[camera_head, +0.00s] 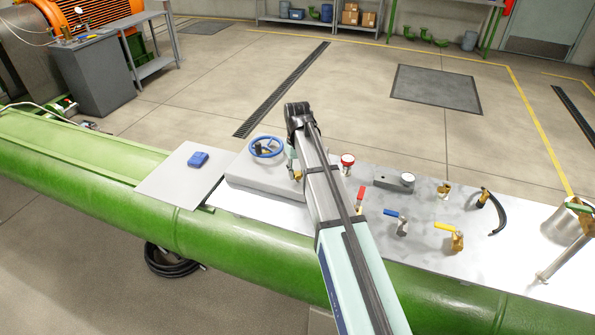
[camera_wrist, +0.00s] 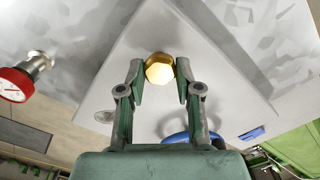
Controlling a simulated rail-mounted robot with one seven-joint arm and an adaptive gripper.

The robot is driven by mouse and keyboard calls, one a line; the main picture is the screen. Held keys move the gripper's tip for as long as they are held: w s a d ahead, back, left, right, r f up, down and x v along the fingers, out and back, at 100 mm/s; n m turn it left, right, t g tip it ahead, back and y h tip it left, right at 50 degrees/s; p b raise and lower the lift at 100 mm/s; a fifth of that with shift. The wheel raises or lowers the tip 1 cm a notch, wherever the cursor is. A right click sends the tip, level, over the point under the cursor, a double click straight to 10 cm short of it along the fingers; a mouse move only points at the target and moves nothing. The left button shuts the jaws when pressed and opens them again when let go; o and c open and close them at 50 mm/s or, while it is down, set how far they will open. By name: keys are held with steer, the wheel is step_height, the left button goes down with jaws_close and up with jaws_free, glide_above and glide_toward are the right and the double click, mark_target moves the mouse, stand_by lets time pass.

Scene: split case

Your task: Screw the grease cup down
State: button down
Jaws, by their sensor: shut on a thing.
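The grease cup (camera_wrist: 159,69) is a brass, hexagonal piece in the upper middle of the wrist view, over a light grey block (camera_wrist: 220,100). My gripper (camera_wrist: 159,78) has one green finger on each side of it and is shut on it. In the head view a small bit of brass, likely the cup (camera_head: 297,174), shows beside my arm at the right end of the grey block (camera_head: 250,182). My gripper (camera_head: 291,162) is mostly hidden behind my arm there. The cup's underside and thread are hidden, so I cannot tell how far down it sits.
A blue handwheel (camera_head: 267,147) stands on the block close by. A red-rimmed gauge (camera_head: 347,161) and a red-handled valve (camera_head: 360,197) are right of my arm. Blue and yellow valve handles, fittings and a hose lie farther right. A blue object (camera_head: 198,159) rests on the left plate.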

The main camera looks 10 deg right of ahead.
mark_target(297, 173)
steer(key=c, duration=0.8)
jaws_free()
step_height(297, 173, up, 12)
